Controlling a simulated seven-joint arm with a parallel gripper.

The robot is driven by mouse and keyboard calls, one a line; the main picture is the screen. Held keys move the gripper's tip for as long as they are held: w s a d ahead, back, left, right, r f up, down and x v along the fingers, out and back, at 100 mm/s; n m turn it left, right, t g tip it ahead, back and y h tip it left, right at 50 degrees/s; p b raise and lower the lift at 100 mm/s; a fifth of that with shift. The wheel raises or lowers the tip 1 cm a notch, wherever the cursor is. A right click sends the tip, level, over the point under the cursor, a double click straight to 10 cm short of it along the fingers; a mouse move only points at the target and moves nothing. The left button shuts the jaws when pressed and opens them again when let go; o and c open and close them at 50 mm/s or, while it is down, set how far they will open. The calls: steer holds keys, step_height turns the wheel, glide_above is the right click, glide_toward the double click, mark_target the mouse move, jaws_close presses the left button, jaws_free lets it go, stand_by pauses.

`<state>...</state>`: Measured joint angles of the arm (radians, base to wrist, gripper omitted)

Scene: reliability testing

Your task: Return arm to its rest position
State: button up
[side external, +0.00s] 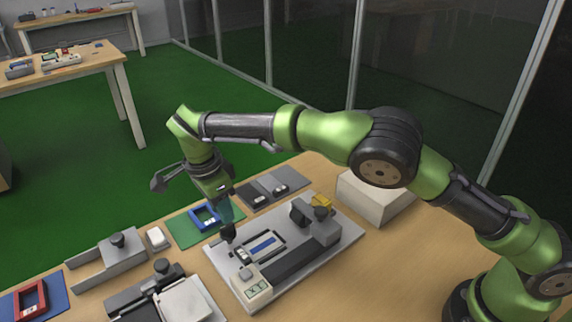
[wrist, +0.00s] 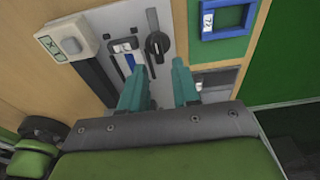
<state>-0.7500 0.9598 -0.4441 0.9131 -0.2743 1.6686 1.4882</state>
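My gripper (side external: 226,214) hangs from my green arm, low over the far-left edge of a grey test fixture (side external: 330,262). In the wrist view its two teal fingers (wrist: 156,72) stand apart with nothing seen held between them. A black knob (wrist: 157,45) on the fixture shows just beyond the fingertips. Whether the fingers touch it cannot be told.
A blue frame (side external: 205,217) lies on a green mat beside the fixture. A grey tray (side external: 274,188) lies behind, a pale box (side external: 375,200) stands right, and a red frame (side external: 31,299) lies on a blue mat at left. Grey metal fixtures (side external: 110,262) occupy the front left.

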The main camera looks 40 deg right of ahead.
steer(key=shift+w+n, duration=0.15)
steer(key=shift+n, duration=0.35)
steer(key=f+n, duration=0.1)
steer(key=d+n, duration=0.1)
steer(key=shift+s+d+f+n, duration=0.25)
steer(key=shift+s+f+n, duration=0.1)
steer(key=shift+s+n, duration=0.05)
steer(key=s+d+r+n+t+y, duration=0.1)
steer(key=s+d+r+n+y, duration=0.2)
steer(key=s+d+r+n, duration=0.5)
steer(key=s+d+r+n+t, duration=0.1)
steer(key=s+d+r+t, duration=0.2)
steer(key=s+d, duration=0.4)
steer(key=s+d+r+n+t, duration=0.1)
steer(key=s+d+r+t, duration=0.2)
steer(key=s+d+r, duration=0.2)
steer(key=s+d, duration=0.2)
steer(key=s, duration=0.2)
steer(key=shift+s+d+r+y, duration=0.2)
steer(key=shift+y, duration=0.2)
